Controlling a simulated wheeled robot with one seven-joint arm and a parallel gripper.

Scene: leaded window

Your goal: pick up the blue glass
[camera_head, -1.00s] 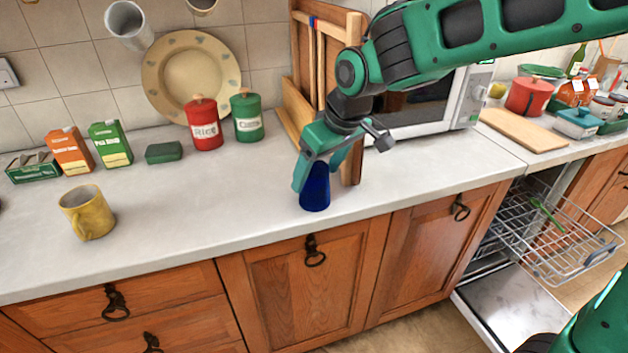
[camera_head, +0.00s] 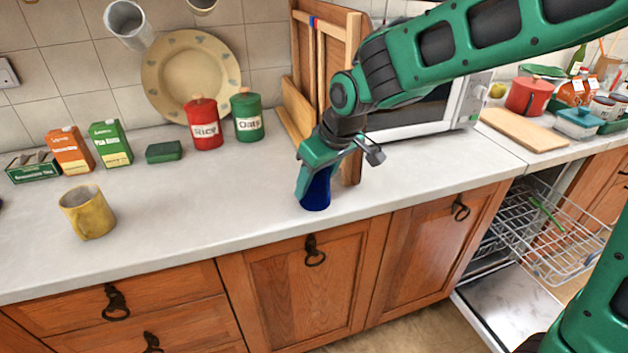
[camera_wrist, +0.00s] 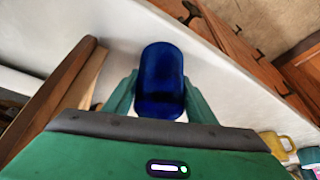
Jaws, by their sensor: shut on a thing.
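The blue glass (camera_head: 316,191) stands upright on the pale worktop, near its front edge, in the head view. My gripper (camera_head: 314,180) comes down over it from above, with green fingers on its sides. The near finger hides part of the glass. In the wrist view the blue glass (camera_wrist: 161,82) lies between the two green fingertips (camera_wrist: 160,98), which touch it left and right. The gripper is shut on the glass. I see no gap between the glass and the worktop.
Wooden boards (camera_head: 352,100) and a microwave (camera_head: 430,108) stand close behind my gripper. A yellow mug (camera_head: 87,212) is at the left. An open dishwasher rack (camera_head: 550,235) juts out at the right. The worktop (camera_head: 200,225) between mug and glass is clear.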

